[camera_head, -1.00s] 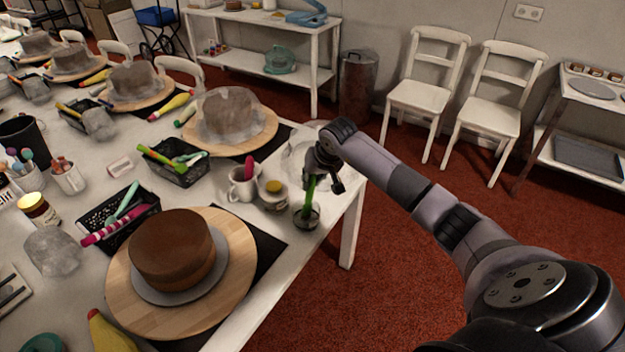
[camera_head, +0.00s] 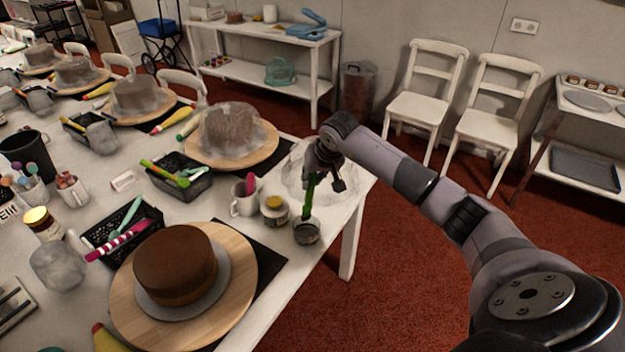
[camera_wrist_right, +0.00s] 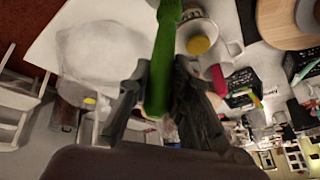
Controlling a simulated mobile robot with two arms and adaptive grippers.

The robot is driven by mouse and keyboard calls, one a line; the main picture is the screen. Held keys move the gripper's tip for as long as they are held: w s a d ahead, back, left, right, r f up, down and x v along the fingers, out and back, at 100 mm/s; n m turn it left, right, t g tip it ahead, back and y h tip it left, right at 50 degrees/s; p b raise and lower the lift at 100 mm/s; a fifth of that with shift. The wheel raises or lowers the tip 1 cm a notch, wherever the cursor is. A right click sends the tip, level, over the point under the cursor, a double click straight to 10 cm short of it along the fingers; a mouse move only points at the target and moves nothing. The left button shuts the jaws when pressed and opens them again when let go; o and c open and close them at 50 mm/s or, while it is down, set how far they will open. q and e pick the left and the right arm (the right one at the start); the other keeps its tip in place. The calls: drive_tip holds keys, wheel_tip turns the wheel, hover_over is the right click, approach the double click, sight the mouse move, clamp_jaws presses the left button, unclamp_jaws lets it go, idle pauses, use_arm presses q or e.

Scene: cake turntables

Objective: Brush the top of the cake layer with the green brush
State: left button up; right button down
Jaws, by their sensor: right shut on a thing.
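The brown cake layer (camera_head: 176,262) sits on a grey board (camera_head: 221,284) on the round wooden turntable (camera_head: 239,262) in the head view. My right gripper (camera_head: 317,172) is beyond the cake to the right, over the table's right end. It is shut on the green brush (camera_head: 310,192), which points down at a small glass cup (camera_head: 306,232). Whether the brush tip is inside the cup or just above its mouth is unclear. In the wrist view the green handle (camera_wrist_right: 163,60) is between the fingers of the right gripper (camera_wrist_right: 158,85). My left gripper is not in view.
A black basket (camera_head: 122,236) of tools is behind the cake. A wrapped cake (camera_head: 231,131) stands farther back. The floor right of the table is clear.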

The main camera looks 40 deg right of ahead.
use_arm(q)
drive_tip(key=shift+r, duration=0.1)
use_arm(e)
drive_tip(key=shift+r, duration=0.1)
wheel_tip(320, 180, up, 5)
drive_tip(key=p, duration=0.2)
drive_tip(key=shift+p, duration=0.35)
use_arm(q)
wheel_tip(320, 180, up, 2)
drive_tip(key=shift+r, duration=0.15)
